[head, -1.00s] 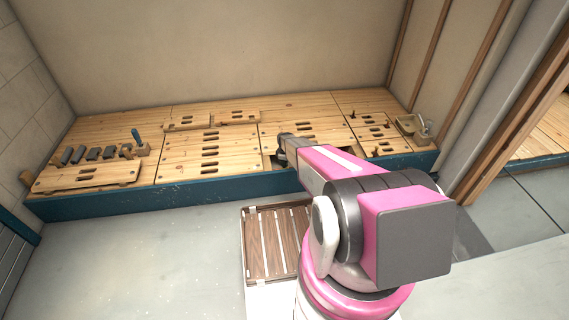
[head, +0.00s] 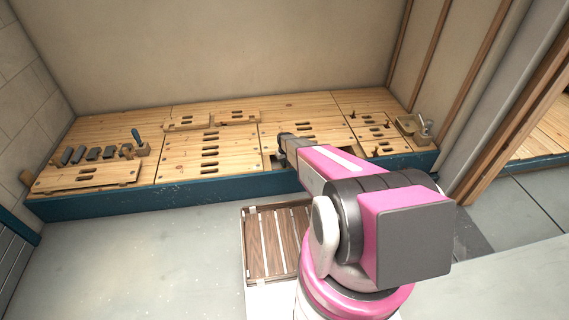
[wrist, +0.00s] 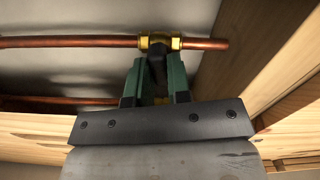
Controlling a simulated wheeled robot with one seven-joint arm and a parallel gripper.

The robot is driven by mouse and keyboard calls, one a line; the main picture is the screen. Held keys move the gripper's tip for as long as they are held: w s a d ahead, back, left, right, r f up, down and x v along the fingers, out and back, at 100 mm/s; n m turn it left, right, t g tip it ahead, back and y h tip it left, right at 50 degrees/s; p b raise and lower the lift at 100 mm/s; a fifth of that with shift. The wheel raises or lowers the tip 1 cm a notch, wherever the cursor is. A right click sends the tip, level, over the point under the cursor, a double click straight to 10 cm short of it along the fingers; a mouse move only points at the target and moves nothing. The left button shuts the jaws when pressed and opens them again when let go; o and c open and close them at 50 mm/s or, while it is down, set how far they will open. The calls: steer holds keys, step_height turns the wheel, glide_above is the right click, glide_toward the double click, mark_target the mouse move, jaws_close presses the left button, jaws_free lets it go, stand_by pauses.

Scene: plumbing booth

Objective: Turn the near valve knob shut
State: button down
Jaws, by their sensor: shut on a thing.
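In the wrist view, a brass valve (wrist: 160,40) sits on a copper pipe (wrist: 75,42) that runs across the picture. My gripper (wrist: 158,75) reaches up to the valve with its two green fingers. A dark knob (wrist: 157,66) hangs below the brass body, and the fingers are shut on it from both sides. The knob is partly hidden between the fingers. In the head view, my pink arm reaches to an opening in the wooden deck, and the gripper and the valve are hidden there.
A second copper pipe (wrist: 60,104) runs behind the gripper, with brass just showing between the fingers. Wooden beams (wrist: 275,60) stand close at the right of the wrist view. In the head view, a slatted wooden crate (head: 262,245) lies on the floor beside my arm.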

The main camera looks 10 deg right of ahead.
steer(key=shift+m, duration=1.2)
steer(key=c, duration=1.1)
jaws_free()
steer(key=shift+o, duration=0.2)
steer(key=shift+r, duration=0.1)
step_height(320, 180, up, 11)
steer(key=s+r, duration=2.8)
steer(key=s, duration=0.4)
steer(key=shift+r, duration=0.4)
